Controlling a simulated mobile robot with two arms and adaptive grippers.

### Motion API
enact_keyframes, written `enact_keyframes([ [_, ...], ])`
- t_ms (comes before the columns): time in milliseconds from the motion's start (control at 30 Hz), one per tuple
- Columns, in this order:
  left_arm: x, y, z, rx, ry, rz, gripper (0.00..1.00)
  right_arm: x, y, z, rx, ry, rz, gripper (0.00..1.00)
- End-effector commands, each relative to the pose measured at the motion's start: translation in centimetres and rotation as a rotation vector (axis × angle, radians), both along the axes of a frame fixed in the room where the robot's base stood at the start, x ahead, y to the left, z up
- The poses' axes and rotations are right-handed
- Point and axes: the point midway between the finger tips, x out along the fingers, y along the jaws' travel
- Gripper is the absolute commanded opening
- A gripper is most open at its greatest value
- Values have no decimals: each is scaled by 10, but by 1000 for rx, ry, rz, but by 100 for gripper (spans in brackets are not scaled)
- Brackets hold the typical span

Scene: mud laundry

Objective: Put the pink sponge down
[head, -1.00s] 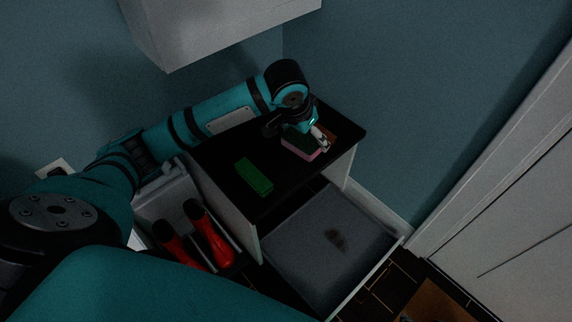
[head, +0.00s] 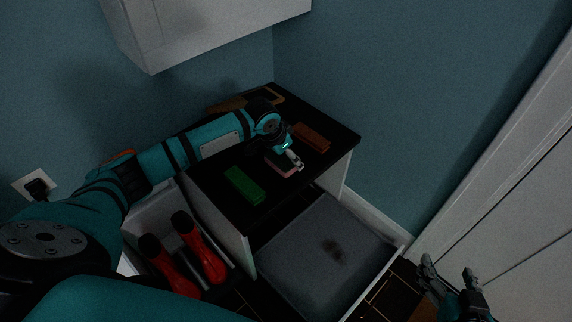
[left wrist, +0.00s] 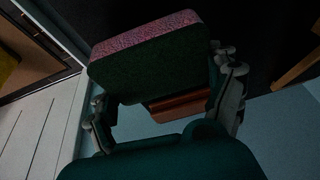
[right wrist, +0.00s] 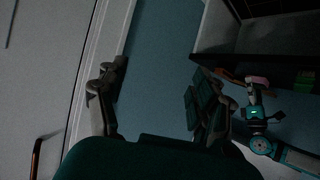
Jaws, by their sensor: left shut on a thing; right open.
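The pink sponge (head: 279,170), pink on one face with a dark green layer, is held in my left gripper (head: 290,160) over the black countertop (head: 222,205). In the left wrist view the sponge (left wrist: 150,62) sits between the two fingers (left wrist: 168,98), its far end sticking out beyond them. I cannot tell whether its underside touches the counter. The sponge also shows small in the right wrist view (right wrist: 257,80). My right gripper (head: 452,283) is open and empty, away from the counter at the lower right; its fingers stand apart in the right wrist view (right wrist: 158,90).
A green block (head: 244,185) lies left of the held sponge and a reddish-brown block (head: 311,137) behind it to the right. A wooden-edged item (head: 270,96) lies at the counter's back. Below, a grey drawer (head: 310,262) stands open. Red boots (head: 205,252) stand at left.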

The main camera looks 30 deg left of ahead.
Motion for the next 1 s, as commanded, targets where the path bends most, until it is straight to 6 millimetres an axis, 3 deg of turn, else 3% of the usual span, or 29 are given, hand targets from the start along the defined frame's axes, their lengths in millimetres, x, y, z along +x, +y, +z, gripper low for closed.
enact_keyframes([
  [400,0,0,-37,1,1,0,63,27,15,53,78,-323,22,67],
  [800,0,0,-39,0,1,0,63,27,15,54,77,-320,21,67],
  [833,0,0,-39,0,0,0,90,27,15,53,76,-315,21,67],
  [900,0,0,-39,0,0,0,99,27,15,53,76,-316,21,67],
  [1000,0,0,-39,0,0,0,100,27,15,53,76,-317,21,67],
])
